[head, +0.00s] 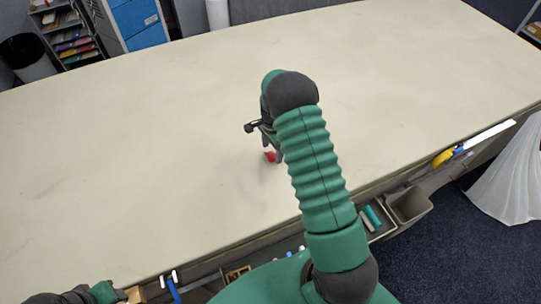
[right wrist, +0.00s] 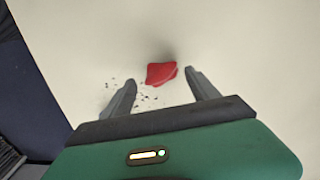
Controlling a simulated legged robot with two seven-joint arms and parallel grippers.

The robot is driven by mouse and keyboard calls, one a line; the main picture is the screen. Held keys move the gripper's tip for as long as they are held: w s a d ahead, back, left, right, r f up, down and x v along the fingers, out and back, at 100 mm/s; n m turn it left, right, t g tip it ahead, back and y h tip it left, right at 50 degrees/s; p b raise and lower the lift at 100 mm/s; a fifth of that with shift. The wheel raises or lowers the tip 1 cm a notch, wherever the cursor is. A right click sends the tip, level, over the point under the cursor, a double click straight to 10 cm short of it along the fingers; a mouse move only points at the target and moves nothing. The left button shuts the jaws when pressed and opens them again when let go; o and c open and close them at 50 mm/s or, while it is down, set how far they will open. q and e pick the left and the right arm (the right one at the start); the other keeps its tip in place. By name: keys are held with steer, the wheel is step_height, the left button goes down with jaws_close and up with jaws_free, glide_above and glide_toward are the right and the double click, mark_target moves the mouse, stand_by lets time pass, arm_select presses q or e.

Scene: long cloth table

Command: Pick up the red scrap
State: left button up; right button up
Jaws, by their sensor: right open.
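The red scrap (right wrist: 161,73) lies on the pale cloth table (right wrist: 235,40), a small folded-looking piece. In the right wrist view it sits ahead of and between the two fingers of my right gripper (right wrist: 160,90), closer to the right finger. My right gripper is open and empty. In the head view the red scrap (head: 270,156) shows just below my right gripper (head: 268,148), partly hidden by it. My left arm shows at the bottom left corner of the head view; its gripper fingers cannot be made out clearly.
Small dark specks (right wrist: 148,98) lie on the cloth near the scrap. The rest of the tabletop is clear. Trays (head: 408,205) with tools hang along the table's near edge. A dark bin (head: 27,57) and shelves (head: 72,35) stand beyond the far left edge.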

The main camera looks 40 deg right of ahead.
steer(key=shift+w+d+f, duration=0.1)
steer(key=shift+d+f, duration=0.05)
steer(key=shift+f, duration=0.45)
steer(key=shift+w+d+f, duration=0.1)
steer(key=shift+f, duration=0.5)
steer(key=shift+d+f, duration=0.3)
steer(key=shift+d, duration=0.4)
steer(key=shift+s+d, duration=0.1)
steer(key=shift+d, duration=0.1)
steer(key=shift+c, duration=2.2)
steer(key=shift+a, duration=0.2)
steer(key=shift+c, duration=1.1)
steer(key=shift+a+r, duration=0.3)
steer(key=shift+a, duration=0.35)
steer(key=c, duration=0.7)
arm_select(q)
steer(key=shift+w+d+r, duration=0.2)
steer(key=shift+d+r, duration=0.1)
arm_select(e)
steer(key=shift+d, duration=0.1)
steer(key=shift+c, duration=0.2)
